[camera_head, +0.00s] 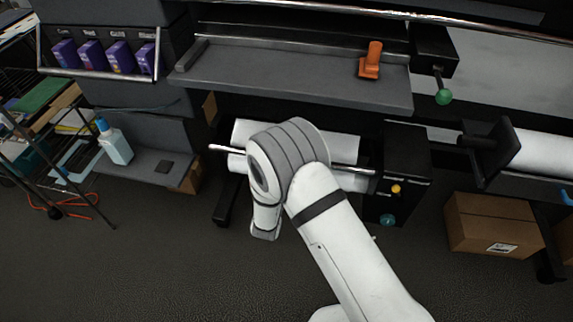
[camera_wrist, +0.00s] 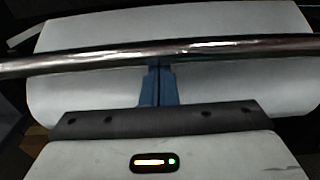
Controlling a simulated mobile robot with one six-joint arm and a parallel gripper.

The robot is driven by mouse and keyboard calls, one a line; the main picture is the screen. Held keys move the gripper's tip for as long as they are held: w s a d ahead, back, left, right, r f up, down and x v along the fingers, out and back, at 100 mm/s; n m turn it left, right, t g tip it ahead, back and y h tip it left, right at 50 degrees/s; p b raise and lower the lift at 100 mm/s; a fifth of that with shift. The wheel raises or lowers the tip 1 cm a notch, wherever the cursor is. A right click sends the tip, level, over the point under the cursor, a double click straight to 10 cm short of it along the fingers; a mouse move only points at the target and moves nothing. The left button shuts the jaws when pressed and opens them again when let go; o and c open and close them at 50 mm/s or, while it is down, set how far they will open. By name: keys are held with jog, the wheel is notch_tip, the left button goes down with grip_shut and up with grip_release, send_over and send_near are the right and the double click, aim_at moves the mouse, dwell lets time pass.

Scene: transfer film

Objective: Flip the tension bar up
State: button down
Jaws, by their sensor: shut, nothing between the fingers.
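The tension bar (camera_head: 228,150) is a thin chrome rod in front of the white film roll (camera_head: 343,147), low on the machine. In the head view my arm covers its middle. In the wrist view the tension bar (camera_wrist: 90,60) runs right across the picture, in front of the white film. My gripper (camera_wrist: 159,68) shows there with its blue fingers shut together and empty. The fingertips reach the lower edge of the bar near its middle; I cannot tell whether they touch it. The head view hides the gripper behind my arm.
A dark shelf (camera_head: 290,75) with an orange tool (camera_head: 370,62) overhangs the roll. A black end housing (camera_head: 405,165) with yellow and teal knobs stands right of the bar. A cardboard box (camera_head: 490,225) sits at the right. The floor in front is clear.

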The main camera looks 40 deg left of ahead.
jog(key=shift+w+a+r, duration=0.15)
jog(key=shift+r, duration=0.2)
jog(key=shift+w+a+r, duration=0.1)
jog(key=shift+r, duration=0.25)
notch_tip(320, 180, down, 6)
jog(key=b, duration=0.5)
jog(key=r+p+v, duration=0.1)
jog(key=p+v, duration=0.1)
jog(key=v, duration=0.7)
jog(key=shift+s+d+r+p, duration=0.25)
jog(key=shift+s+p, duration=0.05)
jog(key=shift+p, duration=0.1)
